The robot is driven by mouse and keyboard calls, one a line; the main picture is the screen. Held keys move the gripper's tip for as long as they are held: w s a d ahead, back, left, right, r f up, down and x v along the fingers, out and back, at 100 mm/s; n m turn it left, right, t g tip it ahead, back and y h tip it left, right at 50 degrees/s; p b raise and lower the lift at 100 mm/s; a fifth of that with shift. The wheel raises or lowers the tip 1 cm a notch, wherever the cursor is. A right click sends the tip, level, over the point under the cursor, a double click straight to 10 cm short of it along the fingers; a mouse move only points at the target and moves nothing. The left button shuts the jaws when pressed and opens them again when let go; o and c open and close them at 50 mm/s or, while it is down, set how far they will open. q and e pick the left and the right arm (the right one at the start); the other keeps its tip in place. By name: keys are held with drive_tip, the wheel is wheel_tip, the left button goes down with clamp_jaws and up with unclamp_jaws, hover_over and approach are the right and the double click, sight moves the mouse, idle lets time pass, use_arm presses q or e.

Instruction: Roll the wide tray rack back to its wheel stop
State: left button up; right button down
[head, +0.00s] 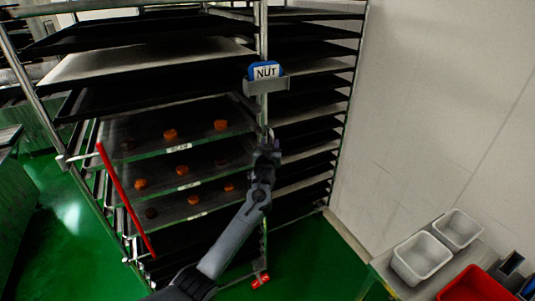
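The wide tray rack (264,105) is a tall metal frame holding several dark trays, some with orange and brown round pieces. A blue NUT label (266,71) sits in a holder on its front post. My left gripper (267,135) is at that post, just below the label; its fingers are small and dark, and whether they close on the post is unclear. A small red piece (260,280) lies on the floor near the foot of the post; I cannot tell if it is the wheel stop. My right gripper is out of view.
A red bar (125,203) slants along the rack's left side. More dark trays (305,110) stand behind, against the pale wall (430,110). White bins (421,258) and a red bin (474,286) sit at lower right. Green floor (315,262) is clear right of the rack.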

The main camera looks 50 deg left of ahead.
use_arm(q)
drive_tip(key=v, duration=1)
drive_tip(key=shift+s, duration=0.15)
drive_tip(key=shift+a, duration=0.1)
